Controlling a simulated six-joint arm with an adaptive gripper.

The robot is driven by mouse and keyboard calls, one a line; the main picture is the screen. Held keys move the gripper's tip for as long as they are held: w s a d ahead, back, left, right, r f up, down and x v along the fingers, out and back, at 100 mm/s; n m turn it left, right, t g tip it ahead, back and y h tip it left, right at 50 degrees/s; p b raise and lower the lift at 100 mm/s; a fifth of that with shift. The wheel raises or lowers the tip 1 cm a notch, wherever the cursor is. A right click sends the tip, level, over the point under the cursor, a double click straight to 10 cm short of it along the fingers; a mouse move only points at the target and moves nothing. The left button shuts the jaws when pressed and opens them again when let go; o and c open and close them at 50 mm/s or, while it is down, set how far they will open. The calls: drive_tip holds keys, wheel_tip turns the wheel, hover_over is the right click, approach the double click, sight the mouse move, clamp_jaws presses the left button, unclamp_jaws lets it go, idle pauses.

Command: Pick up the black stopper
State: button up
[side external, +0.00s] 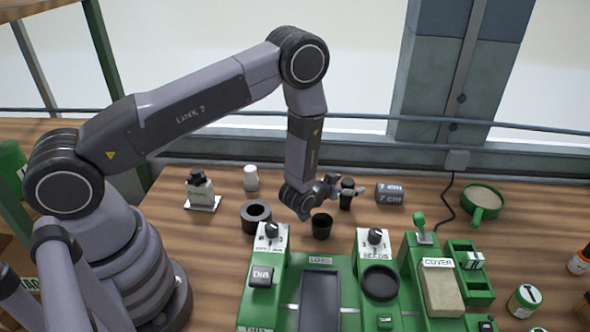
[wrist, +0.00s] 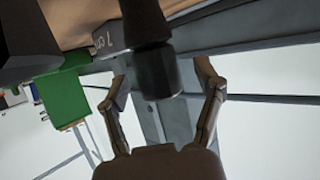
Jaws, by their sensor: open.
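The black stopper (side external: 346,200) stands upright on the wooden table, behind the green machine and left of a grey block. It is a small dark cylinder with a wider top. In the wrist view the stopper (wrist: 155,70) hangs in from the upper edge, large and dark, between my two fingers. My gripper (side external: 349,187) is open at the stopper's upper part, reaching in from the left. In the wrist view my gripper (wrist: 161,72) shows one finger on each side of it, with gaps visible.
A black cup (side external: 322,227) stands just in front, and a black ring (side external: 256,216) to the left. The grey block (side external: 390,194) marked 7 cm is close on the right.

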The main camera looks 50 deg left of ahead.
clamp_jaws()
idle(0.3)
